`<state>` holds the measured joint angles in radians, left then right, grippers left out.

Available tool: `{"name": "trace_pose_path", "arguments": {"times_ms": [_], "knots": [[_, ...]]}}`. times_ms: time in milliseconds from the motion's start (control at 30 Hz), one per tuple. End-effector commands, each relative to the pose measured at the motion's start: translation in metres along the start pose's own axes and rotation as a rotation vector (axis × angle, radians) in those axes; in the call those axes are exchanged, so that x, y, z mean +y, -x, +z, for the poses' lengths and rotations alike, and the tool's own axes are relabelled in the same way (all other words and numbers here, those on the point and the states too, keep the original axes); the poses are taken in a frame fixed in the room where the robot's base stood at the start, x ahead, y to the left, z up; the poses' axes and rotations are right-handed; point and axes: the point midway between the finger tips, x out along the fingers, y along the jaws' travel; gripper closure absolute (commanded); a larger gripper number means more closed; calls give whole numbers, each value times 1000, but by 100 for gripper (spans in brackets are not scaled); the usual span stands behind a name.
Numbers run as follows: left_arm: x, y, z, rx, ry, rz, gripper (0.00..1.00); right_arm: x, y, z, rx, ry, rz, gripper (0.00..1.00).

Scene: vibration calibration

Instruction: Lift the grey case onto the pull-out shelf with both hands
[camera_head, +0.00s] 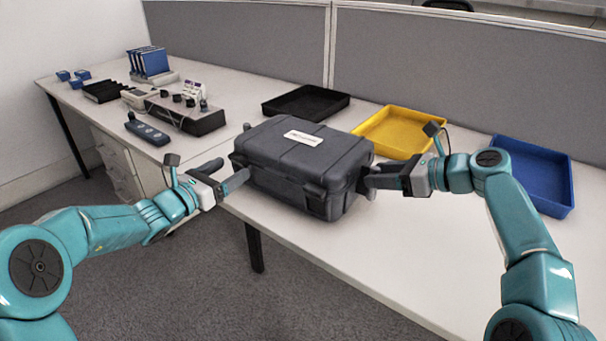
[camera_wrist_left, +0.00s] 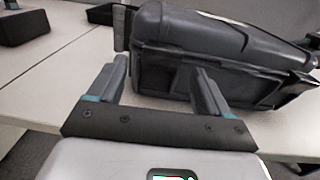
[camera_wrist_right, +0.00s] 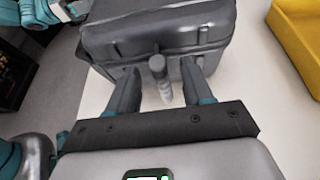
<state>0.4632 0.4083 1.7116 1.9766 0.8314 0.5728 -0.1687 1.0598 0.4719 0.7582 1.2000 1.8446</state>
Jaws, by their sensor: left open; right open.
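The grey case (camera_head: 300,160), closed with a white label on its lid, sits on the white table near its front edge. My left gripper (camera_head: 234,172) is open and empty at the case's left end, with its fingertips close to the case; in the left wrist view the case (camera_wrist_left: 215,55) lies just beyond the fingers. My right gripper (camera_head: 368,180) is open at the case's right end. In the right wrist view a grey bar-like handle (camera_wrist_right: 159,75) stands between its open fingers. Contact cannot be told. I cannot make out the pull-out shelf.
A black tray (camera_head: 305,103), a yellow tray (camera_head: 398,132) and a blue tray (camera_head: 535,172) stand along the grey partition. A dark box with knobs (camera_head: 186,115), a power strip (camera_head: 147,132) and blue binders (camera_head: 150,62) are at left. The table's front right is clear.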

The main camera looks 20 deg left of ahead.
Motion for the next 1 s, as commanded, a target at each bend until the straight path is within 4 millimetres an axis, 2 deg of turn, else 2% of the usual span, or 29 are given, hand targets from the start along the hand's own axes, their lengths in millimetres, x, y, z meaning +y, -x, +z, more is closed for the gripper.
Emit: {"name": "trace_pose_path", "arguments": {"times_ms": [233,600,633,767,800,867,1000], "knots": [[0,-18,0,0,0,0,21,0,-18,0,-1,0,-1,50],[1,-21,0,0,-1,2,21,0,-20,0,0,-1,-1,50],[1,-21,0,0,-1,2,28,0,-20,0,0,-1,-1,56],[1,-20,0,0,-1,2,70,0,-20,0,0,-1,-1,99],[1,-20,0,0,-1,2,83,0,-20,0,0,-1,-1,100],[1,-20,0,0,-1,2,100,0,-20,0,0,-1,-1,100],[1,-20,0,0,0,2,100,0,-20,0,0,-1,-1,100]]}}
